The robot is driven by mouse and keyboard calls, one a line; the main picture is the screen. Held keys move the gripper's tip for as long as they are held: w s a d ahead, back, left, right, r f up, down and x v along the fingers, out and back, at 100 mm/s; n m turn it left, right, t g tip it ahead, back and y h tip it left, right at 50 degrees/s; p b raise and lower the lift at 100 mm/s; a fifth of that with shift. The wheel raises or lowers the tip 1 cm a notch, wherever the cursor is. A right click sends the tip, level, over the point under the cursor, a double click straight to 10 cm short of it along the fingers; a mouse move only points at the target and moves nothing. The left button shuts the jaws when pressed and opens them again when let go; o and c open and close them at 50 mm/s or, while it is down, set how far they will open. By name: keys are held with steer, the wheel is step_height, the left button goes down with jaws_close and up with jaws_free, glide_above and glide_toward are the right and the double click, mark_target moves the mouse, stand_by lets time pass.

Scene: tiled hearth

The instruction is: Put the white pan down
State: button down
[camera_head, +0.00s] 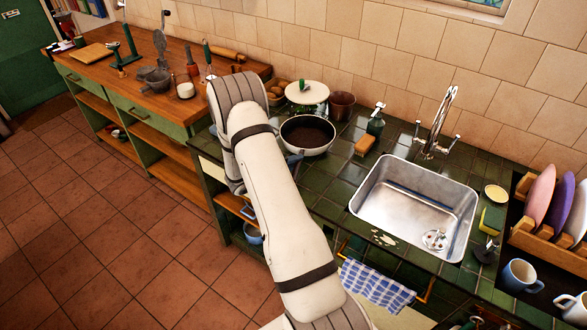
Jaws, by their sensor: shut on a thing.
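The white pan (318,150), pale outside and dark inside, is upright over the green tiled counter (330,183), left of the sink. I cannot tell whether its base touches the tiles. My gripper (293,159) is mostly hidden behind my pale arm. Only a small grey-blue part shows at the pan's lower left edge, where it is shut on the pan. The pan's handle is hidden by my arm.
A white lid (307,92) and a brown pot (341,106) stand behind the pan. A soap bottle (376,122) and an orange-brown block (365,145) stand to its right. The steel sink (415,205) lies farther right. Bare tiles lie between pan and sink.

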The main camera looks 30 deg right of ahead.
steer(key=shift+f+p, duration=0.6)
steer(key=shift+f, duration=1.6)
steer(key=c, duration=1.3)
jaws_free()
